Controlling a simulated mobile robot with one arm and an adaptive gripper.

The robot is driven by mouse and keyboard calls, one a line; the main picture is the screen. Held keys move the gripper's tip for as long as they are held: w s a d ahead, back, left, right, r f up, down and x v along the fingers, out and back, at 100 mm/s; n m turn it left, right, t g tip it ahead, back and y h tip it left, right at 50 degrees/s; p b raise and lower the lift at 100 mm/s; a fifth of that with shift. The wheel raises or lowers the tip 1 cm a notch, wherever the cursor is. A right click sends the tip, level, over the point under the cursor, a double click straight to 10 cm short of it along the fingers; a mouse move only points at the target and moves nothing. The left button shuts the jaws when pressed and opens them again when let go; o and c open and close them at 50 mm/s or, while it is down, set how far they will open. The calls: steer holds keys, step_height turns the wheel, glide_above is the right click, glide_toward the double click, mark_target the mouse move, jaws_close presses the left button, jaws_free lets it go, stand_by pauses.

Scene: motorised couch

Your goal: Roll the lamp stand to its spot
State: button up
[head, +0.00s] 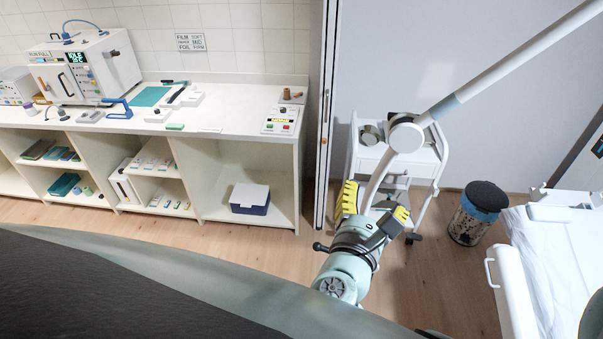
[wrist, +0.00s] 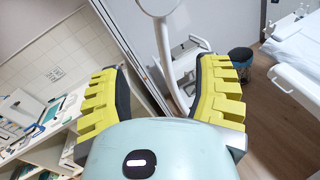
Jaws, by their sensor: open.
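The lamp stand (head: 376,180) shows as a white pole with a round joint and a long arm running up to the right. In the wrist view its pole (wrist: 165,60) appears between my fingers and runs down behind the gripper body. Its base is hidden. My gripper (head: 377,199) has yellow ribbed fingers spread wide, one on each side of the pole in the picture. In the wrist view my gripper (wrist: 163,66) is open, with gaps beside the pole. I cannot tell whether the pole is within finger reach or just beyond. No marked spot is clear.
A white wheeled trolley (head: 425,168) stands behind the pole. A bin with a dark lid (head: 486,195) and a white bed (head: 570,255) are at the right. A white counter (head: 225,118) with devices lines the left wall. Wood floor (head: 455,285) is open between.

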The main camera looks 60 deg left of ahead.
mark_target(390, 153)
steer(key=p+x, duration=0.1)
steer(key=x, duration=0.3)
steer(key=p+x, duration=0.1)
steer(key=x, duration=0.7)
steer(key=shift+w+r+p, duration=0.3)
steer(key=shift+p, duration=0.1)
steer(key=shift+w+a+p, duration=0.3)
steer(key=shift+a+p, duration=0.2)
steer(key=shift+p, duration=0.2)
steer(key=shift+w+a+f+p, duration=0.15)
steer(key=shift+w+a+p, duration=0.1)
steer(key=shift+w+p, duration=0.55)
jaws_close()
